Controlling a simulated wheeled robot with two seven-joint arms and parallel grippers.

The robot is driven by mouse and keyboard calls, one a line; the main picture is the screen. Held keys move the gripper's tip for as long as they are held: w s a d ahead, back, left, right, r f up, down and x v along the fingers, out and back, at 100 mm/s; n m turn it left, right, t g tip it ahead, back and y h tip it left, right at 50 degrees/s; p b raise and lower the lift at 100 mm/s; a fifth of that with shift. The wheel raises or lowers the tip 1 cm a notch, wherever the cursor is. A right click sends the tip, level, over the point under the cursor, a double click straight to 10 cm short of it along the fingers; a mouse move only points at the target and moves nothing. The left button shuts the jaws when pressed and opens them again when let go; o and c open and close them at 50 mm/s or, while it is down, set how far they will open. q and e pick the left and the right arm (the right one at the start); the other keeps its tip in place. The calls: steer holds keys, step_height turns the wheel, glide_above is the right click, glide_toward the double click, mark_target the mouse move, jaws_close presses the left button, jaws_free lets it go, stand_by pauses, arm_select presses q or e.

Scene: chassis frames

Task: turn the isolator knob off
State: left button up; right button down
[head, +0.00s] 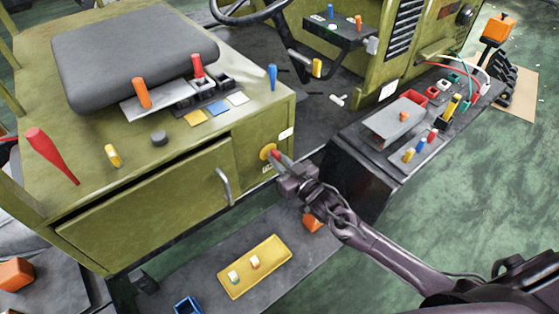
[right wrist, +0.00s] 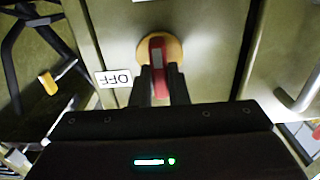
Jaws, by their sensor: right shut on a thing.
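The isolator knob is a red handle (right wrist: 158,52) on a round yellow disc (right wrist: 181,48), fixed to the olive-green panel; the disc also shows in the head view (head: 266,152). My right gripper (head: 281,163) reaches it from the lower right. In the right wrist view its two dark fingers (right wrist: 160,82) are shut on the red handle, one on each side. The handle runs up and down in that view. A white OFF label (right wrist: 113,79) sits left of the fingers, beside the disc. My left gripper is not in view.
A curved door handle (head: 223,187) stands out left of the knob. A dark side box (head: 358,172) with tools on top lies to the right. Below, a yellow tray (head: 240,283) lies on a dark step.

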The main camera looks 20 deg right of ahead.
steer(key=shift+n, duration=0.3)
steer(key=shift+s+a+f+n+b, duration=0.1)
steer(key=shift+n+b, duration=0.4)
steer(key=shift+n, duration=2.35)
steer(key=shift+a+f+n+b, duration=0.15)
steer(key=shift+n+b, duration=0.4)
steer(key=shift+n, duration=2.35)
steer(key=shift+s+a+f+n+b, duration=0.1)
steer(key=shift+n+b, duration=0.4)
steer(key=shift+n, duration=2.35)
steer(key=c, duration=1.4)
jaws_free()
steer(key=shift+d, duration=0.1)
